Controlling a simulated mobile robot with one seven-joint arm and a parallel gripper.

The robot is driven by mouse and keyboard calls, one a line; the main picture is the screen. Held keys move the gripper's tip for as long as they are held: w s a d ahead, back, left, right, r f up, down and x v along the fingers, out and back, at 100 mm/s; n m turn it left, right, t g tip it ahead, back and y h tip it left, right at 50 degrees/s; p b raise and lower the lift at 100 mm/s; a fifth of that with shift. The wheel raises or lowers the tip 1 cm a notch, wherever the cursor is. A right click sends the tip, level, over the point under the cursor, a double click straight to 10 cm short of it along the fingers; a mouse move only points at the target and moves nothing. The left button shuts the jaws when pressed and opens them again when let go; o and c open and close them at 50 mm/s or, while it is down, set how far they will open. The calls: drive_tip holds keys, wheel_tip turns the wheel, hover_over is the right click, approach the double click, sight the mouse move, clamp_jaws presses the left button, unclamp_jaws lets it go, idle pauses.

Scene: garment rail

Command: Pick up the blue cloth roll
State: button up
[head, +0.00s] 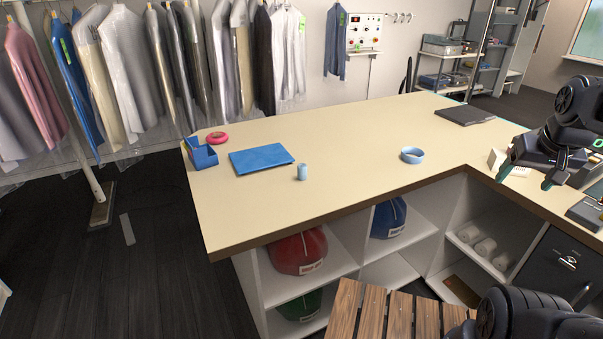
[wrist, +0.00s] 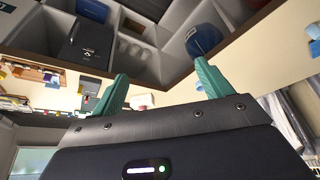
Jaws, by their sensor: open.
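A small light blue upright cylinder (head: 302,172) stands on the cream counter (head: 330,130), right of a blue folder-like slab. It looks like the blue cloth roll, though it is too small to be sure. A light blue ring or low round roll (head: 412,155) lies farther right on the counter. My gripper (head: 527,175) is at the right, over the counter's right arm, well away from both. In the wrist view my gripper (wrist: 162,75) has its green fingers spread, with nothing held between them.
A blue slab (head: 261,159), a blue holder (head: 202,155) and a pink ring (head: 217,137) lie at the counter's left. A dark flat case (head: 465,115) lies at the back right. Red (head: 298,252) and blue (head: 388,217) bags fill shelves below. The counter's middle is clear.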

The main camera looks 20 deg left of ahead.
drive_tip(key=c, duration=0.4)
drive_tip(key=shift+w+a+r, duration=0.1)
